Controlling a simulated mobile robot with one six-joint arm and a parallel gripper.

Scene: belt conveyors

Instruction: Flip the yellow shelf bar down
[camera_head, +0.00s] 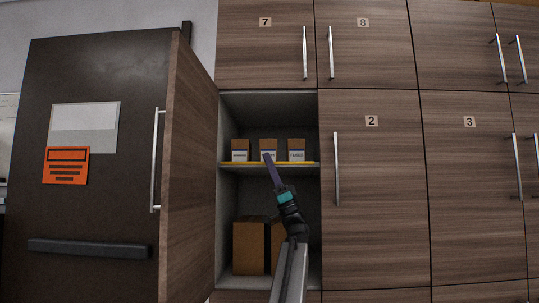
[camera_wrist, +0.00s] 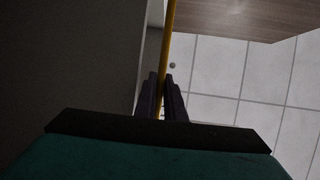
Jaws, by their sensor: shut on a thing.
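The yellow shelf bar (camera_head: 240,164) runs level along the front edge of the upper shelf in the open cabinet. My gripper (camera_head: 267,156) reaches up to the bar near its middle and covers a short piece of it. In the wrist view the bar (camera_wrist: 168,38) passes between the two dark fingers of my gripper (camera_wrist: 162,80), which are shut on it. Three small labelled boxes, with the middle box (camera_head: 268,145) partly behind my gripper, stand on the shelf behind the bar.
The cabinet door (camera_head: 190,170) stands open on the left, with a long handle (camera_head: 155,160). Larger brown boxes (camera_head: 249,247) stand in the lower compartment, partly hidden by my arm. Closed door 2 (camera_head: 370,220) is just right of the opening. Tiled floor (camera_wrist: 215,65) shows in the wrist view.

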